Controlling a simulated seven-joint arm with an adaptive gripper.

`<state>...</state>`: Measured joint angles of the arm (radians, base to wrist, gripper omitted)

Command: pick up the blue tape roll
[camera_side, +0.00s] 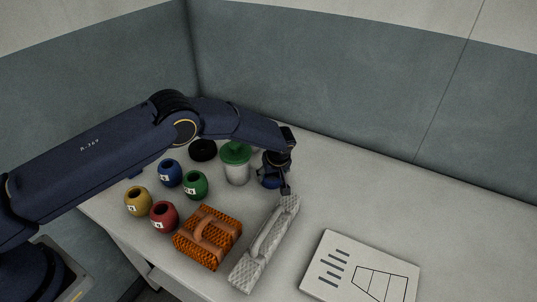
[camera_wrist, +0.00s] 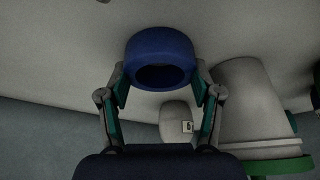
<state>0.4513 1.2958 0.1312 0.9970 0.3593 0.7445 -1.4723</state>
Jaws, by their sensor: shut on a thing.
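A dark blue tape roll (camera_wrist: 160,45) sits between the two fingertips of my gripper (camera_wrist: 160,72) in the wrist view, its round hole facing the camera. The fingers are shut on its two sides. In the side view, my gripper (camera_side: 274,180) points down to the right of the green-lidded container, and the blue roll (camera_side: 266,182) shows partly behind the fingers. Whether it touches the table cannot be told.
A pale container with a green lid (camera_side: 236,150) stands close to my gripper's left. A black ring (camera_side: 203,150), labelled yellow (camera_side: 138,201), red (camera_side: 164,217), blue (camera_side: 170,173) and green (camera_side: 194,185) pots, an orange woven basket (camera_side: 208,237), a grey bundle (camera_side: 265,245) and a white panel (camera_side: 360,268) lie around.

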